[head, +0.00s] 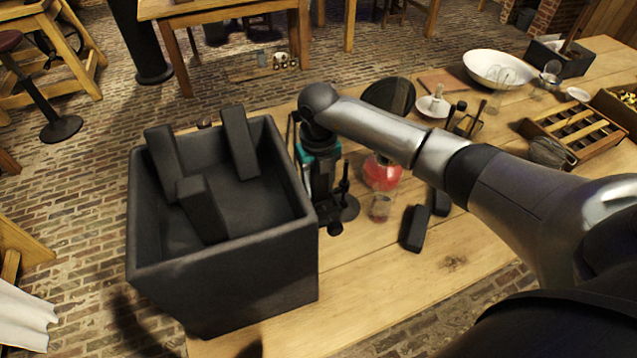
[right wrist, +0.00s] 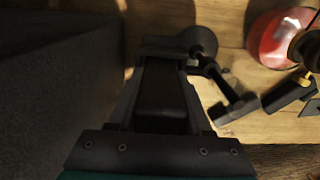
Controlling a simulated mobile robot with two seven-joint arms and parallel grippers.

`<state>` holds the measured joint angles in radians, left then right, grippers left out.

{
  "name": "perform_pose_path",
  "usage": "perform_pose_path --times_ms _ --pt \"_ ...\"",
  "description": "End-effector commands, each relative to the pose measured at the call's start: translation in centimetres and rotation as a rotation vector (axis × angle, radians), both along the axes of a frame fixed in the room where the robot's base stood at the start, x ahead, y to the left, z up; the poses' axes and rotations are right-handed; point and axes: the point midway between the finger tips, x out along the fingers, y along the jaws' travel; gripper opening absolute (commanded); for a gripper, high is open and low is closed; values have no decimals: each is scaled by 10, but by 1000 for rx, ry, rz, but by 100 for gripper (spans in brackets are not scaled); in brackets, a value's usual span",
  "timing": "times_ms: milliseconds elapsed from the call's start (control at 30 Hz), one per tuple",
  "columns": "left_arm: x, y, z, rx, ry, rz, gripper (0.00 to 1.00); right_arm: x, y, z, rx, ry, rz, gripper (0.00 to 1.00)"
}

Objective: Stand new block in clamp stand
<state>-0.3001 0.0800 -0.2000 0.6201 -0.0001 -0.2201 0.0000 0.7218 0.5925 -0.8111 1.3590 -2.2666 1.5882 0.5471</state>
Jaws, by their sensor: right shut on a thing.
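My right gripper (head: 325,205) points down beside the bin, and it also shows in the right wrist view (right wrist: 162,60). It is shut on a dark block (right wrist: 162,95), which is hard to make out against the dark fingers. The black clamp stand (head: 346,207) is right beside the gripper, partly hidden by it in the head view. I cannot tell whether the block touches the stand. My left gripper is not in view.
A deep grey bin (head: 225,270) with three dark blocks stands close left of the gripper. Two dark blocks (head: 413,228) lie on the table to the right. A red-liquid flask (head: 381,173) and a small glass (head: 379,207) stand near the clamp stand. The front table is clear.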

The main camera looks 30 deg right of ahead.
Motion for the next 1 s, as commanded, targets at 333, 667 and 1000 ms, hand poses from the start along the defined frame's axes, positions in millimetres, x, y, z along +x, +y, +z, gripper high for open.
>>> perform_pose_path --times_ms 333,667,1000 --pt "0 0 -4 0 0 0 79 0 0 -5 0 -2 0 62" --pt "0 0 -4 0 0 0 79 0 0 -5 0 0 0 85" --pt "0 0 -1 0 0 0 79 1 0 17 1 -3 1 85"
